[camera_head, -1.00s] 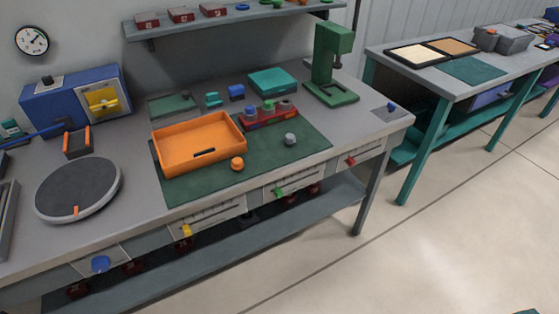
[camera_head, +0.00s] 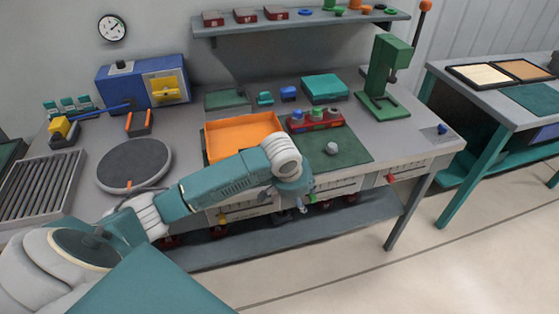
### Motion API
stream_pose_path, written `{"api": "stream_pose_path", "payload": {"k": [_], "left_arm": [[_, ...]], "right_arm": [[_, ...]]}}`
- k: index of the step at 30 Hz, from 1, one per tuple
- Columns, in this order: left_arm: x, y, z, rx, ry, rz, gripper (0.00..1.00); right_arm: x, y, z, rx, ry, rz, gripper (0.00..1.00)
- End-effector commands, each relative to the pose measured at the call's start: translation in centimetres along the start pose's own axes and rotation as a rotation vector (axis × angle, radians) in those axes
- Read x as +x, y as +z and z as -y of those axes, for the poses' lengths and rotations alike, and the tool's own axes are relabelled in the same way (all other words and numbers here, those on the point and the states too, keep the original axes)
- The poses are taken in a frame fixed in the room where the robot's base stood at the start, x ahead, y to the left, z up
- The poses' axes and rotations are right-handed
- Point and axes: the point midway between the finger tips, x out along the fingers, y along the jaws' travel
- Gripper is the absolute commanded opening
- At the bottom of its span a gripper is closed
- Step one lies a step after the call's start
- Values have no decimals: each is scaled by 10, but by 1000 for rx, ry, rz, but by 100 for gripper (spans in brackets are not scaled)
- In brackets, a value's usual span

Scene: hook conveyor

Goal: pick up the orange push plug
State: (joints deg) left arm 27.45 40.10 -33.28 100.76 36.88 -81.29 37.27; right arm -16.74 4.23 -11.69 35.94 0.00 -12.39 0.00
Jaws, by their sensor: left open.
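The orange push plug is not visible now. In the earlier head view it stood on the green mat (camera_head: 352,150), just in front of the orange tray (camera_head: 243,133). My left arm and its wrist now cover that area. My left gripper (camera_head: 302,207) points down at the end of the arm, at the front edge of the bench. It is open, small in the picture and partly hidden by the wrist. I see nothing between its fingers. My right gripper is not in view.
A grey knob (camera_head: 332,148) stands on the mat, right of the wrist. A red holder with coloured plugs (camera_head: 316,121) is behind it. A green press (camera_head: 384,80) stands at the back right. A round grey turntable (camera_head: 135,163) is to the left.

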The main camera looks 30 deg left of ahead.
Motion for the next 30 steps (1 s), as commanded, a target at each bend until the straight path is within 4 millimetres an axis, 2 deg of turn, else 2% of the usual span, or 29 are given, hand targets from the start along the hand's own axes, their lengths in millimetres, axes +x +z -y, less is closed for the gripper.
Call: {"api": "stream_pose_path", "payload": {"k": [1, 3, 6, 9, 11, 14, 21, 30], "left_arm": [[-45, -18, 5, 9, -29, -9, 45], [-82, -27, 17, -16, -70, 1, 45], [-116, -46, 46, -101, -125, 6, 45], [-136, -62, 70, -191, -153, 2, 45], [-143, -67, 78, -227, -162, 0, 45], [-145, -71, 86, -260, -169, 1, 45], [-110, -71, 93, -268, -169, 2, 45], [-84, -70, 96, -265, -169, 1, 45]], "right_arm": [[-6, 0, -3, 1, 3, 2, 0], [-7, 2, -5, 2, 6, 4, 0], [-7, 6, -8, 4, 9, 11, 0], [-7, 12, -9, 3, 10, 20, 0], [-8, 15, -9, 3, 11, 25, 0], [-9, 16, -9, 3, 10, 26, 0], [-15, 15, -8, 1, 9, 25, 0], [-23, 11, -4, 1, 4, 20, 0]]}}
